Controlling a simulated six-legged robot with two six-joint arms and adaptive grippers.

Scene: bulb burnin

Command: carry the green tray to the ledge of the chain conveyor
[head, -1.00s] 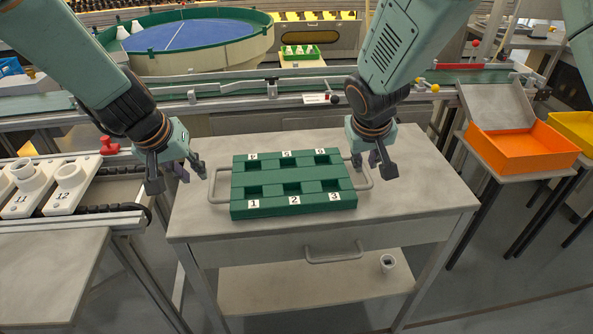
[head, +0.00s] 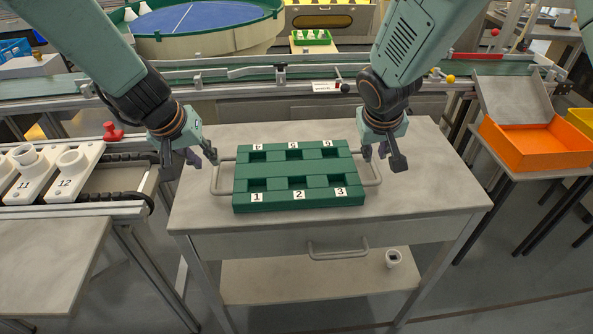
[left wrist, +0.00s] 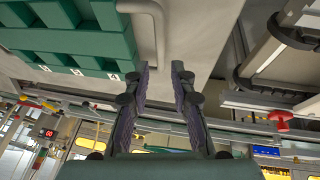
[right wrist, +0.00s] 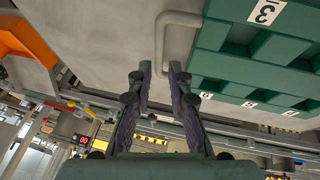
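The green tray (head: 300,179) with numbered pockets lies flat on a grey table, with a grey loop handle at each end. Its pockets look empty. My left gripper (head: 190,160) is open and empty just outside the left handle (head: 217,180); in the left wrist view its fingertips (left wrist: 162,66) are apart near that handle (left wrist: 155,22). My right gripper (head: 383,158) is open above the right handle (head: 375,172); in the right wrist view its fingertips (right wrist: 160,68) are apart close to that handle (right wrist: 162,38).
A green-belted conveyor (head: 230,75) runs behind the table (head: 420,190). Beyond it, a small green tray (head: 311,38) with white pieces stands on a ledge before a machine. White holders (head: 73,180) on a black-chained track are at left. An orange bin (head: 530,146) stands right.

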